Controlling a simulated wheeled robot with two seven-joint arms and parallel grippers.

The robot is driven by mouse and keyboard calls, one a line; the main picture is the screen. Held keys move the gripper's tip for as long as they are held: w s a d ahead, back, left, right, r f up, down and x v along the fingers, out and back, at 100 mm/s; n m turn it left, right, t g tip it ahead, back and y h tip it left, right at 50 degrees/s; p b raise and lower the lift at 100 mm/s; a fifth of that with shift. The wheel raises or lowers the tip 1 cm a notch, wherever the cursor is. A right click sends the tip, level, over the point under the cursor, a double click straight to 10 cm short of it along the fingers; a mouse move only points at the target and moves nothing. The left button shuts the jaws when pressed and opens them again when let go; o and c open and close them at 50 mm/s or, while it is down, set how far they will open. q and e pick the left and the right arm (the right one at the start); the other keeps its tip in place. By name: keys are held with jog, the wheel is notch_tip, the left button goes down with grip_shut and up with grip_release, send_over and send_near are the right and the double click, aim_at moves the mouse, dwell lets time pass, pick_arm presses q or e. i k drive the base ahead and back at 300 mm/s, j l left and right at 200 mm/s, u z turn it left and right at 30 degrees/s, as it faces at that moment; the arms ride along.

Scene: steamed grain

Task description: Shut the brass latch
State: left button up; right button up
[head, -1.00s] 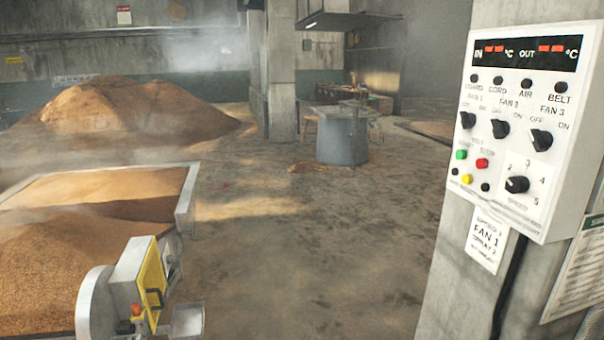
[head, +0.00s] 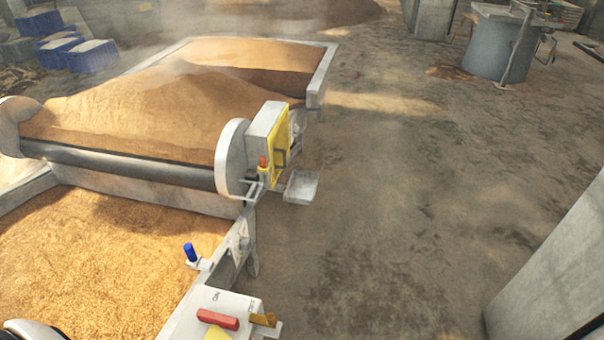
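A small brass-coloured piece (head: 263,319), which looks like the brass latch, sits at the right edge of a white panel (head: 232,301) at the bottom of the head view. A red handle (head: 217,319) lies on the panel just left of it. The brass piece is small and I cannot tell whether it is open or shut. Neither of my grippers is in view.
The panel stands at the corner of a grain bed (head: 110,260). A blue-topped knob (head: 190,252) is on the bed's edge. A roller machine with a yellow plate (head: 279,142) stands beyond. Open floor (head: 400,220) lies right, before a concrete pillar (head: 555,270).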

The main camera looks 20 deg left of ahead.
aim_at(269, 321)
jog(key=l+u, duration=0.15)
jog(key=u, duration=0.3)
jog(key=l+u, duration=0.15)
jog(key=u, duration=0.3)
jog(key=l+u, duration=0.2)
jog(key=u, duration=0.25)
